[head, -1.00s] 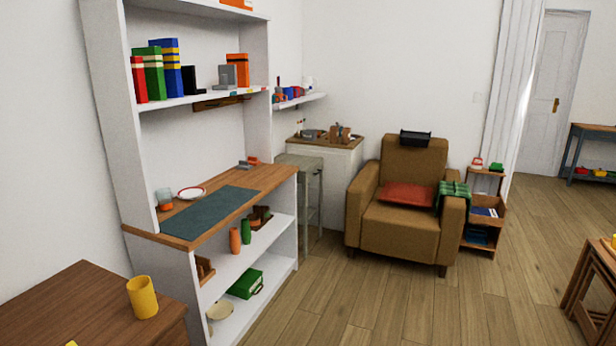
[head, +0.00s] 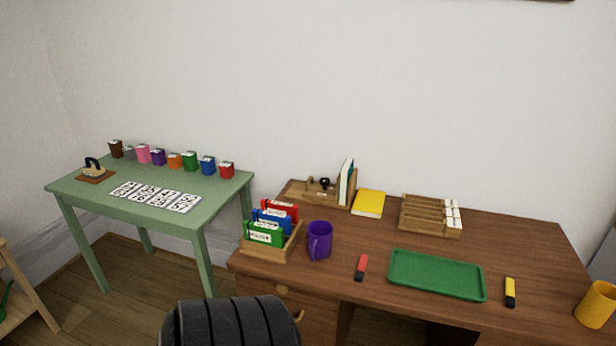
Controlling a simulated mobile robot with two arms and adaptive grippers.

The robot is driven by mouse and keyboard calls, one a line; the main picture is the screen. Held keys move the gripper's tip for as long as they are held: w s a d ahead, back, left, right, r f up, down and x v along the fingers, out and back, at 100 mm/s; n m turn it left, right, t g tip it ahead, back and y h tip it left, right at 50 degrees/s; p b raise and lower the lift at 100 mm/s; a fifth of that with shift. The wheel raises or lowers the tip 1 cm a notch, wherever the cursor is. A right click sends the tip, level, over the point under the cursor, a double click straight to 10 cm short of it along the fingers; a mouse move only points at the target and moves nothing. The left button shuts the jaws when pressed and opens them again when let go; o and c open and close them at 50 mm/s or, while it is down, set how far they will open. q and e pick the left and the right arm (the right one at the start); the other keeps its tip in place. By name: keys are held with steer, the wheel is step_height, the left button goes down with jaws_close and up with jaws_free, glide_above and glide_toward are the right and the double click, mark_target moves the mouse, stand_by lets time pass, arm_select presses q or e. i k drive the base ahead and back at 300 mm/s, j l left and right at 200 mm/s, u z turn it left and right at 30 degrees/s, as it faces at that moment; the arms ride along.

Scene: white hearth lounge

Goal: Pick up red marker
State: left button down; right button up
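The red marker (head: 361,267) lies on the brown wooden desk (head: 345,285) in the head view. It has a red body with a dark end toward the front edge. It lies between the purple mug (head: 319,241) and the green tray (head: 437,275), apart from both. Neither of my grippers shows in the head view.
A yellow marker (head: 510,292) and a yellow mug (head: 596,305) are to the right on the desk. A file holder (head: 265,254) stands at its left end. A black ribbed rounded object (head: 230,325) is in front. A green table (head: 215,190) stands left.

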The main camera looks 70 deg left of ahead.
mark_target(359, 276)
steer(key=k+u, duration=0.15)
steer(key=u, duration=1.55)
